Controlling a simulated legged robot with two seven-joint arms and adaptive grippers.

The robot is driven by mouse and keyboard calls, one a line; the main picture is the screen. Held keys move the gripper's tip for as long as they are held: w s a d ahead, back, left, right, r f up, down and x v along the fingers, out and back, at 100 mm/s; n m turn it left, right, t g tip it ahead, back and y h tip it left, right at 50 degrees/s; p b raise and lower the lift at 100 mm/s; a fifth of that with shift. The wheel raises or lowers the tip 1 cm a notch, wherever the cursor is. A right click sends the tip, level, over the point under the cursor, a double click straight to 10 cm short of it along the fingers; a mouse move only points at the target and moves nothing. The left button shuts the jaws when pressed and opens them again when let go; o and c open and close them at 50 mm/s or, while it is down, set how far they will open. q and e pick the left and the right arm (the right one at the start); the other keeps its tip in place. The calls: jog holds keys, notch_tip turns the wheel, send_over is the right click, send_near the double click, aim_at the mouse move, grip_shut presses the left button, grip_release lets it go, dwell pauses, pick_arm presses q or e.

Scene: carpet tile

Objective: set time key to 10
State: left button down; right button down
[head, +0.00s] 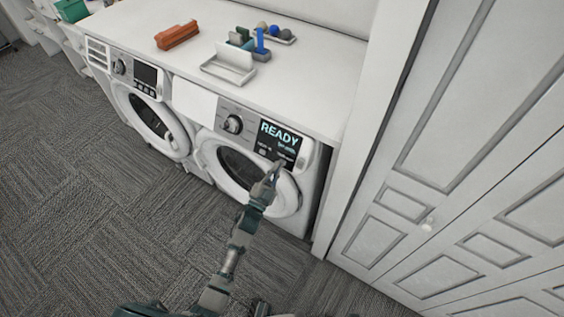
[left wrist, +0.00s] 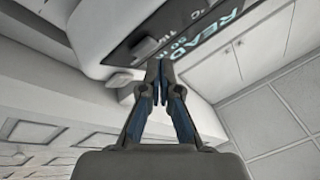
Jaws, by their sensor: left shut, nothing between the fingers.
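The right washing machine (head: 255,160) has a dark display panel (head: 279,140) reading "READY" in pale letters, with small keys and smaller text under it. The time key's value is too small to read in the head view. In the left wrist view the panel (left wrist: 195,32) shows upside down and cut off, with a grey raised key (left wrist: 146,47) near my fingertips. My left gripper (head: 275,168) is shut and empty, its tips at the panel's lower edge. They also show in the left wrist view (left wrist: 158,68); contact with the key cannot be told. My right gripper is not in view.
A round knob (head: 233,124) sits left of the panel. A second machine (head: 144,105) stands to the left. The white countertop (head: 315,85) above holds a tray (head: 228,68), a reddish-brown block (head: 177,34) and small items. White panelled doors (head: 420,190) stand right; carpet is clear.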

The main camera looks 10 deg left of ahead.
pick_arm(q)
jog(key=shift+s, duration=0.15)
jog(key=shift+a, duration=0.1)
jog(key=s+p, duration=0.1)
jog(key=s+a+r+p, duration=0.1)
jog(key=s+r+p, duration=0.1)
jog(key=s, duration=0.1)
jog(key=shift+s+a+r+p, duration=0.1)
jog(key=shift+a+r+p, duration=0.15)
jog(key=shift+p, duration=0.15)
dwell(2.3)
